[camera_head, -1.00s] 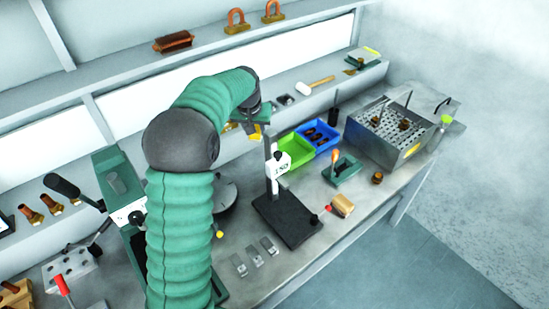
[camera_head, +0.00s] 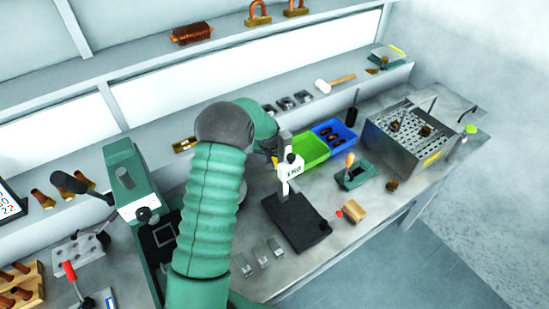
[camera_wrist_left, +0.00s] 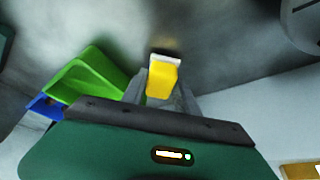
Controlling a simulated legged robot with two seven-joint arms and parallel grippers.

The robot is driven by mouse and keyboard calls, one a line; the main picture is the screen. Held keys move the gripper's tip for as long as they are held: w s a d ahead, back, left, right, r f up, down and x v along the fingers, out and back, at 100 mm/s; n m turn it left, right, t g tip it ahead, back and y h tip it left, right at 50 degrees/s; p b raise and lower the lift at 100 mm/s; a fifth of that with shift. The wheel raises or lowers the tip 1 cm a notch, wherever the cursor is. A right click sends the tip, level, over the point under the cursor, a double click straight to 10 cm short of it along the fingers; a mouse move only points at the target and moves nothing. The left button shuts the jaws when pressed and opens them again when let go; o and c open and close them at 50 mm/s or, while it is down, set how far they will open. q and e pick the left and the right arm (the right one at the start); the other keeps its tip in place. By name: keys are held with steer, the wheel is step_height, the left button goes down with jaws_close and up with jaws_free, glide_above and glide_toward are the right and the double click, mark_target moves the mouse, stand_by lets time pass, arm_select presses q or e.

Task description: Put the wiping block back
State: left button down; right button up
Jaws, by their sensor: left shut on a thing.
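My left gripper (camera_wrist_left: 162,88) is shut on the wiping block (camera_wrist_left: 162,78), a yellow block with a whitish end, in the left wrist view. A pale grey surface lies behind the block; I cannot tell whether they touch. In the head view my green left arm hides most of this gripper, behind the post of the black-based stand (camera_head: 297,222). A small yellow patch of the block (camera_head: 290,157) shows beside that post. My right gripper is not in view.
The green bin (camera_head: 310,150) and blue bin (camera_head: 334,135) stand close right of the gripper. A green machine (camera_head: 128,172) stands left of my arm. The ledge behind holds a mallet (camera_head: 335,84) and small metal parts. A perforated metal box (camera_head: 408,140) stands at right.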

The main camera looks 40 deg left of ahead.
arm_select(q)
steer(key=shift+s+a+f, duration=0.15)
steer(key=shift+a+f, duration=0.35)
steer(key=shift+a, duration=0.1)
steer(key=c, duration=1.4)
jaws_free()
steer(key=shift+a, duration=0.1)
steer(key=o, duration=0.5)
steer(key=shift+d, duration=0.4)
steer(key=shift+c, duration=0.2)
steer(key=shift+d+r, duration=0.25)
steer(key=shift+d, duration=0.05)
steer(key=v, duration=0.4)
steer(key=a+v, duration=0.1)
steer(key=shift+s+d+r+b, duration=0.1)
steer(key=shift+r+b, duration=0.25)
steer(key=shift+r, duration=0.15)
steer(key=d+v, duration=0.1)
steer(key=v, duration=0.5)
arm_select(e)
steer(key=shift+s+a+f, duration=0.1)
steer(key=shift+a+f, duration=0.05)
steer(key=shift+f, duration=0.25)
arm_select(q)
steer(key=shift+a+f, duration=0.1)
steer(key=shift+a, duration=0.05)
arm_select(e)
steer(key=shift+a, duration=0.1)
